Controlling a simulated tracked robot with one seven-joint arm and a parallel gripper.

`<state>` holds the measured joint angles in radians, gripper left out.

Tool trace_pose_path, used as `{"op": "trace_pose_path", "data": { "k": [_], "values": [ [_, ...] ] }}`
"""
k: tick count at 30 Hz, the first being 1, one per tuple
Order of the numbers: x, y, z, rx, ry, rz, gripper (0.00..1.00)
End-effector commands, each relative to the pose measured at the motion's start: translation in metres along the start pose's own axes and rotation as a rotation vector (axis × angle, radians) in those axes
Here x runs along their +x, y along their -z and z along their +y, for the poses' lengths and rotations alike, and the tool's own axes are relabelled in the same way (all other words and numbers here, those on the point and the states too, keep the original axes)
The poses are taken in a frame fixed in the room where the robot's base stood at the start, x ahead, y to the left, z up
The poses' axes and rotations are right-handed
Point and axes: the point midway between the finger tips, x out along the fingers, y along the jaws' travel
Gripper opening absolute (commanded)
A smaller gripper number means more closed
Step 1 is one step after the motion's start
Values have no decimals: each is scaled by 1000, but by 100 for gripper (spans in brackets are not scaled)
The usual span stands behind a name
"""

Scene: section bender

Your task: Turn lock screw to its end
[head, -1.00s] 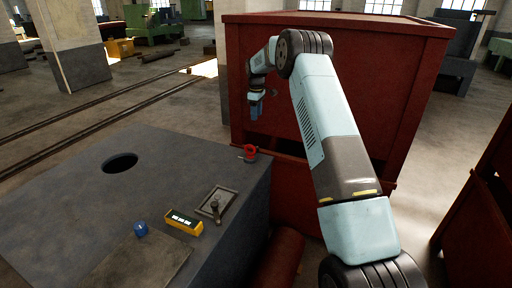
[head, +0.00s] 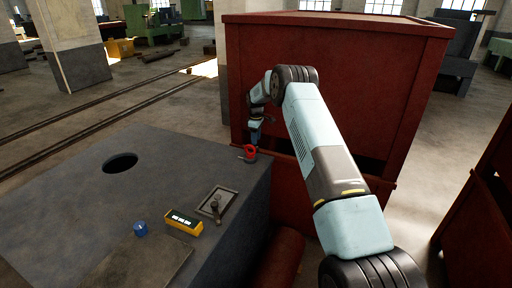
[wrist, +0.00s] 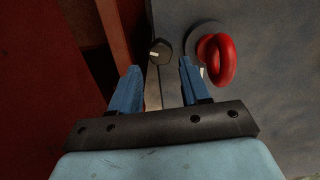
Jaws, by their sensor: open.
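My gripper (wrist: 160,70) is open, its two blue fingers apart with nothing between them. It also shows small in the head view (head: 255,134), pointing down just above the far right corner of the grey machine top. In the wrist view a dark round knob (wrist: 160,51) with a white mark lies just beyond the gap between the fingertips, apart from them; it looks like the lock screw. A red ring-shaped handle (wrist: 218,60) on a dark round base is right of it, close beside the right finger. The red handle (head: 249,152) also shows in the head view.
The grey machine top (head: 75,190) carries a square plate with a small lever (head: 215,203), a yellow box with a display (head: 184,222), a blue knob (head: 141,229) and a round hole (head: 120,163). A large red cabinet (head: 350,80) stands close behind my arm.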

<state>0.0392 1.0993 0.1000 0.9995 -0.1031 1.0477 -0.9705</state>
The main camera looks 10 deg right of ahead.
Motion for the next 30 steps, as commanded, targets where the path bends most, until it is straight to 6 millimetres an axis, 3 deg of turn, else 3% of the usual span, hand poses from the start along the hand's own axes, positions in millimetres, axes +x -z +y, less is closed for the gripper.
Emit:
{"op": "trace_pose_path", "data": {
  "k": [3,9,22,30],
  "values": [
    [21,0,0,0,1,0,46],
    [43,0,0,0,0,0,46],
    [52,0,0,0,0,0,46],
    [51,0,0,0,-1,1,22]
  ]
}}
